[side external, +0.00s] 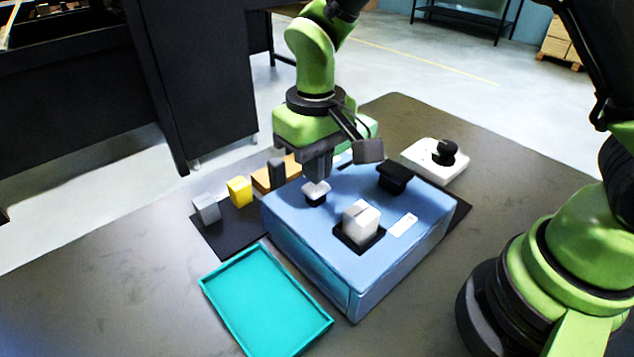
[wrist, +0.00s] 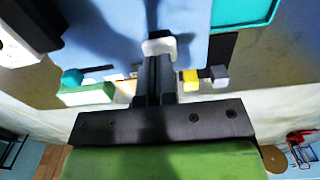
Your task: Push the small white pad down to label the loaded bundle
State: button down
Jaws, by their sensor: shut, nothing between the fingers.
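The small white pad (side external: 316,188) sits on a short black stem on top of the blue box (side external: 290,258). My gripper (side external: 318,178) is shut and empty, pointing down right over the pad. Its fingertips are at the pad's top; I cannot tell whether they touch or press it. In the wrist view the pad (wrist: 159,46) shows just beyond the fingertips (wrist: 155,62). A white block (side external: 361,221), apparently the loaded bundle, stands in a dark recess of the box, to the right and nearer the camera.
A black block (side external: 394,176) and a flat white plate (side external: 404,225) are also on the box top. A teal tray (side external: 262,308) lies in front. Grey (side external: 206,208) and yellow (side external: 239,191) blocks stand left. A white unit with a black knob (side external: 445,151) stands behind right.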

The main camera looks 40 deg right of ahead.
jog(key=shift+r, duration=2.05)
jog(key=shift+r, duration=0.1)
jog(key=s+d+r+m+t+y, duration=0.1)
jog(key=s+d+r+t, duration=0.15)
jog(key=r, duration=0.25)
jog(key=s+d+r+m+t, duration=0.1)
jog(key=s+d+r, duration=0.2)
jog(key=s+r, duration=0.15)
jog(key=s+d+r+m+t+y, duration=0.1)
jog(key=s+d+r+m+t, duration=0.1)
jog(key=s, duration=0.7)
jog(key=shift+s+d+r+t, duration=0.2)
jog(key=shift+d+r+t, duration=0.2)
jog(key=shift+r+t, duration=0.4)
